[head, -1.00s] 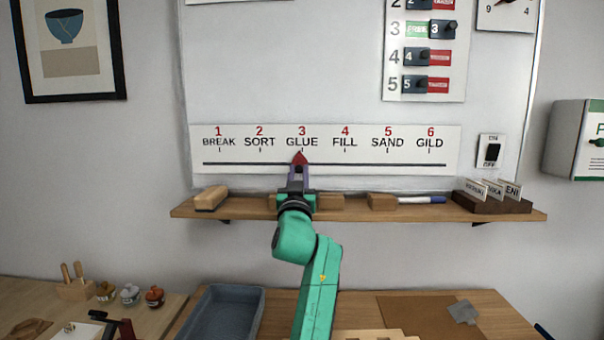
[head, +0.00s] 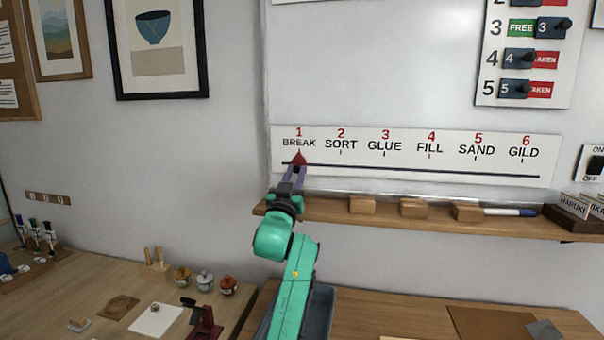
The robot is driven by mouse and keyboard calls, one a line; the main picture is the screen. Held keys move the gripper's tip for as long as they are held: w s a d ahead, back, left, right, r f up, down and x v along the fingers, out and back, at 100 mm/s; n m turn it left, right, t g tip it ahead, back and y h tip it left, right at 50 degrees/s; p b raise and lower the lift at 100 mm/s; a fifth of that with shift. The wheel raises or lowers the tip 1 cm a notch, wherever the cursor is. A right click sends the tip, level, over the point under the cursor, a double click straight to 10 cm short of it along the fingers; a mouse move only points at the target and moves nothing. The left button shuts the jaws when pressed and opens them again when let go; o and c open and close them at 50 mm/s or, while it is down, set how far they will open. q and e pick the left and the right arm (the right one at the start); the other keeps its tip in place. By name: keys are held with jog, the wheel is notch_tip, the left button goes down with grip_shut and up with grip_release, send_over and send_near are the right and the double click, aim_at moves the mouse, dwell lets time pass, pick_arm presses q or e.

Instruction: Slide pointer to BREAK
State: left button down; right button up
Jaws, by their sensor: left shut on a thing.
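The red pointer (head: 299,157) sits on the dark slide line (head: 420,171) of the white step strip (head: 545,170). It is under the word BREAK (head: 299,143), below the number 1, with its tip up close to the lettering. My left gripper (head: 297,170) is shut on the pointer from below, and its fingers hide the pointer's lower part. The words SORT, GLUE, FILL, SAND and GILD run to the right along the strip. My right gripper is not in view.
A wooden shelf (head: 336,209) runs just under the strip, with wooden blocks (head: 414,209) and a marker (head: 510,212) on it. My left forearm reaches up in front of the shelf's left end. Jars and tools stand on the table at lower left.

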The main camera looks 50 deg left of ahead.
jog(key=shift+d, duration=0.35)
pick_arm(q)
jog(key=c, duration=1)
grip_release()
jog(key=o, duration=0.3)
jog(key=shift+s+a, duration=0.25)
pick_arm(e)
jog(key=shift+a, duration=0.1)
pick_arm(q)
jog(key=shift+d+f, duration=0.1)
jog(key=shift+d, duration=0.1)
jog(key=b+v, duration=0.4)
jog(key=v, duration=1)
jog(key=shift+s+b, duration=0.2)
jog(key=shift+b, duration=0.15)
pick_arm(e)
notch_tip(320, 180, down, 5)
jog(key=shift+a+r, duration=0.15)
